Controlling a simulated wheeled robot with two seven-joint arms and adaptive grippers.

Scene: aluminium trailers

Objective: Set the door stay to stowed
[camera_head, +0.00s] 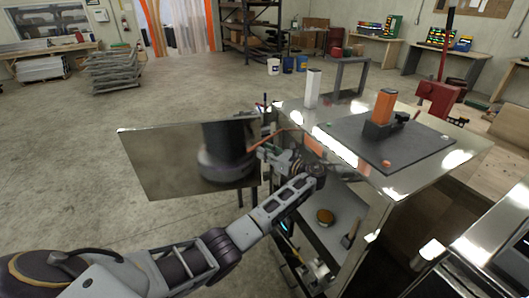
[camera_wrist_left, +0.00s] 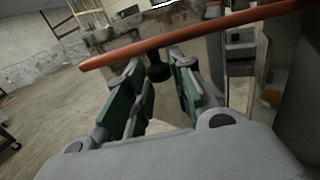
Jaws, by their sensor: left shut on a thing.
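The door stay is a thin orange-red bar (camera_head: 288,130) between the open, mirror-like door panel (camera_head: 155,165) and the metal cabinet (camera_head: 385,185). In the left wrist view the bar (camera_wrist_left: 190,36) crosses the top at a slant, above the fingers. A dark knob (camera_wrist_left: 158,72) sits below the bar between the green finger pads; whether it is joined to the bar is hard to tell. My left gripper (camera_head: 272,153) reaches in at the door opening, just below the bar, and is shut on the knob. My right gripper is not in view.
A dark plate (camera_head: 375,140) with an orange block (camera_head: 384,106) and a white post (camera_head: 313,88) stand on the cabinet top. An inner shelf (camera_head: 335,235) holds a round amber item (camera_head: 325,217). The floor left of the door is clear.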

